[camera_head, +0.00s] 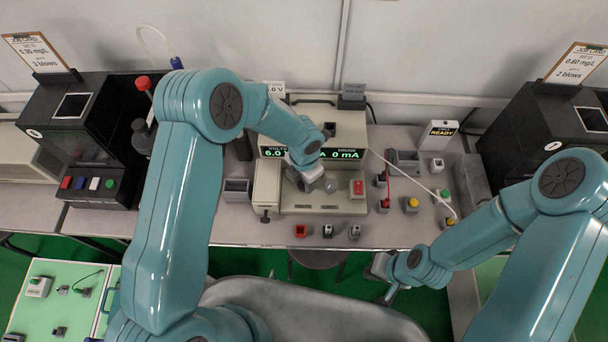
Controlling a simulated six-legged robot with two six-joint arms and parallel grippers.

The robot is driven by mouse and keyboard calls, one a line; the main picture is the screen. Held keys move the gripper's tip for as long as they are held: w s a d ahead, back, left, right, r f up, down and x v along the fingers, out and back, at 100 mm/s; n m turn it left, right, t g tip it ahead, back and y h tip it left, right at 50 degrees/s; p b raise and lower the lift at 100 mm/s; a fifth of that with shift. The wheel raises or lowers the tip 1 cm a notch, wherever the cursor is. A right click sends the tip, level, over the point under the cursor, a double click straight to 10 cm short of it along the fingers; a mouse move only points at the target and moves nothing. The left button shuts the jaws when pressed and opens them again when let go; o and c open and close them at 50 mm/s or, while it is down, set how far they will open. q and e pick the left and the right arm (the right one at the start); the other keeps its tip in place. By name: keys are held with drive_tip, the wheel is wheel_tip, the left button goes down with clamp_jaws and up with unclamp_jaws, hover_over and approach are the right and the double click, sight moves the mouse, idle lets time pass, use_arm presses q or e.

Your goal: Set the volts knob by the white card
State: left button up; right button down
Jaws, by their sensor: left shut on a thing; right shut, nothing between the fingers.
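The power supply (345,128) stands mid-bench, its green display reading 6.0 under a partly covered volts label and 0 mA at right. The white card (276,88) stands behind it; my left arm covers part of its text, and the visible end looks like ".0 V". My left gripper (308,183) is at the front of the supply, shut at the left-hand knob position; the volts knob is hidden by the gripper. A round grey knob (331,185) shows just right of it. My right gripper (384,288) is shut and empty off the bench's front edge.
A red button (357,188) sits right of the knobs. Small red, black and yellow parts (412,205) stand to the right with cables. Dark testers stand at the left (95,125) and right (545,125). A "READY" sign (439,134) stands at back right.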

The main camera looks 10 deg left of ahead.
use_arm(q)
drive_tip(key=shift+s, duration=0.15)
idle(0.4)
drive_tip(key=o, duration=1.1)
drive_tip(key=shift+c, duration=0.2)
